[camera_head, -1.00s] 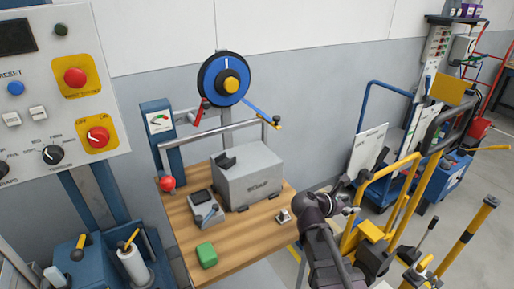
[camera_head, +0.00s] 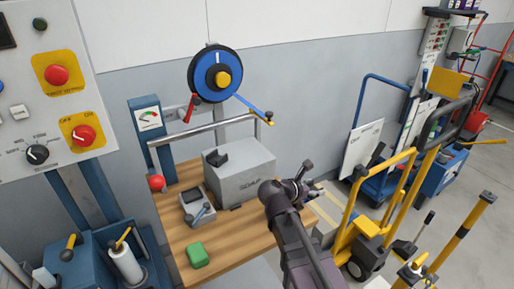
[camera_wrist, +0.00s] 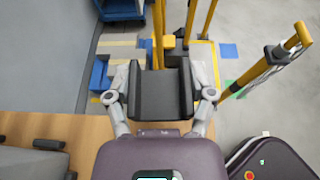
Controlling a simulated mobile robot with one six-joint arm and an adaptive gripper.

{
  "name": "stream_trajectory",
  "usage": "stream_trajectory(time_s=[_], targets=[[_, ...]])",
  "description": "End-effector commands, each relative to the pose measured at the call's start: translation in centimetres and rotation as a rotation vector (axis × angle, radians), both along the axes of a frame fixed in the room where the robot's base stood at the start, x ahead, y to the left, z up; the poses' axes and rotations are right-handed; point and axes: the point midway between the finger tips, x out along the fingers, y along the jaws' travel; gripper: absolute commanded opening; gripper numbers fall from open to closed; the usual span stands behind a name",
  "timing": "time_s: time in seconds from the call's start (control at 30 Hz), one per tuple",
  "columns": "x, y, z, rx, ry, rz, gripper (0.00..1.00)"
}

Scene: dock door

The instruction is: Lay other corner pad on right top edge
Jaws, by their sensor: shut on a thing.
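The grey box (camera_head: 242,180) stands on the wooden table (camera_head: 228,243). One dark corner pad (camera_head: 217,158) lies on its top at the left edge. In the wrist view my gripper (camera_wrist: 160,92) is shut on the other corner pad (camera_wrist: 160,105), a dark grey angled piece held between both fingers. In the head view my gripper (camera_head: 307,188) is right of the box, beyond the table's right side, apart from the box. The held pad is hard to make out there. Part of the box (camera_wrist: 28,162) shows at lower left in the wrist view.
A grey device with a lever (camera_head: 197,207) and a green block (camera_head: 198,254) lie on the table. A metal rail (camera_head: 205,130) runs above the box's back, below a strap reel (camera_head: 215,72). A yellow hand truck (camera_head: 372,215) stands to the right.

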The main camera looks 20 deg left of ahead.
Motion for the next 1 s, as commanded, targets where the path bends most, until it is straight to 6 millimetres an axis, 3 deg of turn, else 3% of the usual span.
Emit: stream_trajectory(time_s=[0.27, 0.47, 0.67, 1.0], targets=[[0.1, -0.5, 0.3, 0.000, 0.000, -0.006, 0.38], [-0.4, 0.7, 1.7, 0.000, 0.000, 0.018, 0.38], [-1.8, 3.8, 4.4, 0.000, 0.000, 0.077, 0.38], [-5.5, 10.5, 10.2, -0.001, 0.000, 0.212, 0.38]])
